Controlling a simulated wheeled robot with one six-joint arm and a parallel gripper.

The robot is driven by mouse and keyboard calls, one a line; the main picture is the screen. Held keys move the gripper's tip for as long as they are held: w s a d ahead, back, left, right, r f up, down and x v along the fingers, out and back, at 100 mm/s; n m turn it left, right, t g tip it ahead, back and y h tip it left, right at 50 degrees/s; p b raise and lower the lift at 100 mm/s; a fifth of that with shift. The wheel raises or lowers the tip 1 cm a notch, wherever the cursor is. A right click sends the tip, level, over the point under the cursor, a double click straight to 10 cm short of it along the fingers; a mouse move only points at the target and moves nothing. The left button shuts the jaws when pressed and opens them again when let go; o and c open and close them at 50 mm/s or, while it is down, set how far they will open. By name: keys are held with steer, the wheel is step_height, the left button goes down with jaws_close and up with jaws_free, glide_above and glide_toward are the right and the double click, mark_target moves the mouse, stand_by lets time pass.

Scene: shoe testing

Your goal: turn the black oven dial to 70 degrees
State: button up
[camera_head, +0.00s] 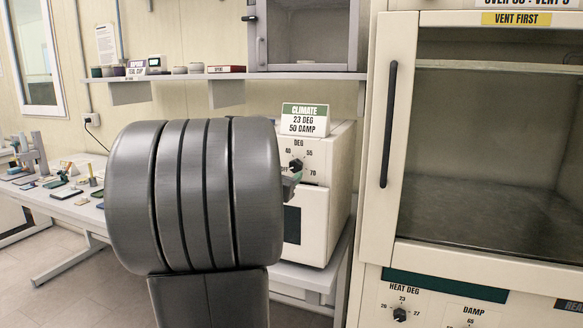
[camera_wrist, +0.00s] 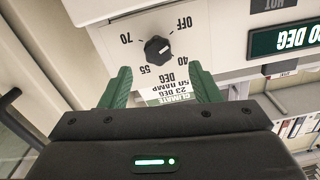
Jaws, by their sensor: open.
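The black oven dial (camera_wrist: 158,49) sits on the cream front of a small oven, upside down in the wrist view. 70, 55, OFF and DEG are printed around it. Its small white mark seems to point toward the OFF side, not at 70. In the head view the dial (camera_head: 297,166) shows just right of my grey wrist. My gripper (camera_wrist: 160,72) is open, its two green fingers apart with nothing between them. The dial lies ahead of the fingertips, roughly centred between them, apparently not touched.
A climate sign (camera_head: 304,119) stands on the small oven. A tall cabinet (camera_head: 460,258) with a vertical handle and its own heat dial (camera_head: 400,314) stands close on the right. A shelf (camera_head: 190,77) runs above. A table (camera_head: 75,208) with small items is at left.

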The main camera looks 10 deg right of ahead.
mark_target(294, 166)
steer(key=x, duration=0.7)
steer(key=shift+d, duration=0.2)
steer(key=c, duration=1)
